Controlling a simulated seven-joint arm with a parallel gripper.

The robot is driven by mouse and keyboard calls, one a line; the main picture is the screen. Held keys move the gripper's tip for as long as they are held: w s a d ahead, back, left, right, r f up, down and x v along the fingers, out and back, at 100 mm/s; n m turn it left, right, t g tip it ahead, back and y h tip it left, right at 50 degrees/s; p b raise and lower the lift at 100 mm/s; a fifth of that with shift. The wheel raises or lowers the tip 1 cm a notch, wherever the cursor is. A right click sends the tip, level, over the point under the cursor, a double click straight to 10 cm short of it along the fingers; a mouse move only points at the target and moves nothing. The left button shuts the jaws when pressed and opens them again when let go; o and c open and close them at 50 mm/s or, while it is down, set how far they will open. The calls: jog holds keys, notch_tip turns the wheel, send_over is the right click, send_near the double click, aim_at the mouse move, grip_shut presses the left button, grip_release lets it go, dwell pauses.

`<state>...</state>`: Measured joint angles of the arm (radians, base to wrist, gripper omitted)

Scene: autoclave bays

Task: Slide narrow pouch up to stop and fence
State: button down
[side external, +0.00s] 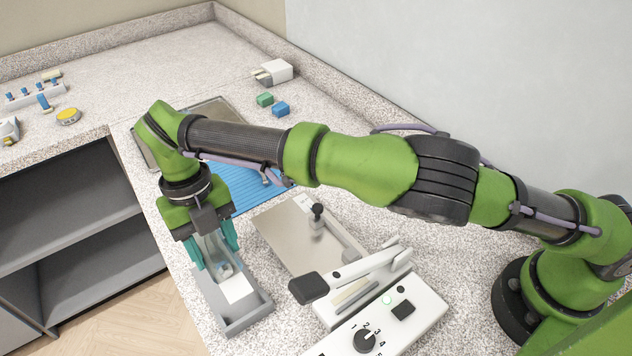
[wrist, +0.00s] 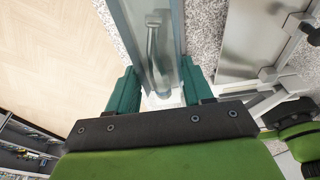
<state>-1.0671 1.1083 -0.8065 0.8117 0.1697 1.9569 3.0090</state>
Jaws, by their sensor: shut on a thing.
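The narrow pouch (side external: 213,246) is clear and holds a metal instrument, which shows more plainly in the wrist view (wrist: 153,45). My gripper (side external: 213,249) points down, its teal fingers shut on the pouch, one on each side. In the wrist view the fingers (wrist: 160,92) flank the pouch's near end. The pouch is at the grey open tray (side external: 255,319); whether it touches the tray floor is hidden. The steel plate (side external: 285,236) lies to the right, with a black-knobbed stop (side external: 318,216) and a raised fence (side external: 350,243) along its right side.
A white sealer (side external: 410,325) with a dial and a black-handled lever (side external: 310,287) stands right of the tray. A blue ribbed mat (side external: 255,198) lies behind. Small green (side external: 265,99) and blue (side external: 281,108) blocks sit farther back. The counter's edge drops to the floor on the left.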

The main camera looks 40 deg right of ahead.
send_near(307, 261)
jog(key=shift+w+f, duration=0.5)
jog(key=shift+w, duration=0.3)
dwell(0.8)
jog(key=shift+r, duration=0.25)
jog(key=shift+s+f, duration=0.15)
jog(key=shift+f, duration=2.6)
jog(key=shift+s, duration=1.25)
jog(key=shift+f, duration=0.25)
jog(key=shift+c, duration=1.8)
grip_release()
